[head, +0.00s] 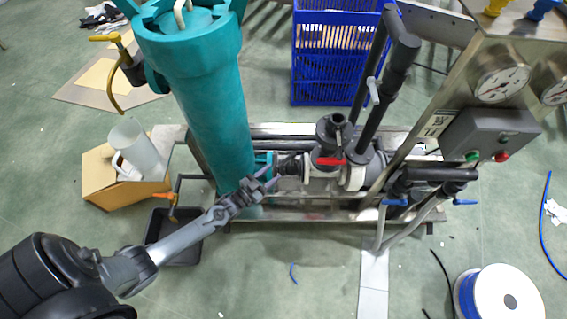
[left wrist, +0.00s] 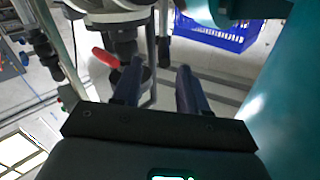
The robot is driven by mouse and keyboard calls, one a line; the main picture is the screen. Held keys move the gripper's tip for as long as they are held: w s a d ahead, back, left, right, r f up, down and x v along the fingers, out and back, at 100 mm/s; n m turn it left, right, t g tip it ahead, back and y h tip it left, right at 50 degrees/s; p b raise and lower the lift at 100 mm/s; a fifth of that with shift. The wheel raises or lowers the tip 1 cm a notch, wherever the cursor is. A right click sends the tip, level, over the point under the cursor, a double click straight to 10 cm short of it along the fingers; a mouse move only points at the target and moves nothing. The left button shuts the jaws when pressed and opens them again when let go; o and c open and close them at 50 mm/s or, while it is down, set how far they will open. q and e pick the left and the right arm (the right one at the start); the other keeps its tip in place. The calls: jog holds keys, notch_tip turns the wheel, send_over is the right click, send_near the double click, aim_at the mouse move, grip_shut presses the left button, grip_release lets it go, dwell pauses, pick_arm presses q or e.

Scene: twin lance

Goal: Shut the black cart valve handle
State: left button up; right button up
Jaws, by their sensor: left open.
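A black valve body (head: 335,132) stands on the pipework in the middle of the cart, with a red lever handle (head: 330,161) on its near side. In the left wrist view the red handle (left wrist: 105,57) shows up and left of the fingers, beside a dark fitting. My left gripper (head: 270,176) is open, in front of the teal column and left of the valve, apart from the red handle. Its two fingers (left wrist: 160,88) have nothing between them. A grey lever (head: 374,90) sits on the black upright pipe. I cannot tell which handle is the named one. My right gripper is out of view.
The teal column (head: 212,110) stands close to my left gripper. Upright black pipes (head: 393,75) and a grey control box (head: 490,134) stand to the right. A blue crate (head: 330,50) is behind. A white cable reel (head: 497,293) lies at the front right.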

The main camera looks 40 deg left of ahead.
aim_at(283, 161)
pick_arm(q)
jog(key=w+b, duration=0.1)
jog(key=w, duration=0.1)
jog(key=w+b, duration=0.1)
jog(key=w, duration=0.1)
jog(key=w+b, duration=0.1)
jog(key=w, duration=0.2)
jog(key=shift+d, duration=0.25)
jog(key=shift+w, duration=0.15)
jog(key=shift+a, duration=0.1)
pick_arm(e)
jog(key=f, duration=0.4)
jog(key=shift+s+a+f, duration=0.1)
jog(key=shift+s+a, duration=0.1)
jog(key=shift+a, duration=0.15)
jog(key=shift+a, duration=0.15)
pick_arm(q)
jog(key=shift+w, duration=0.1)
grip_shut()
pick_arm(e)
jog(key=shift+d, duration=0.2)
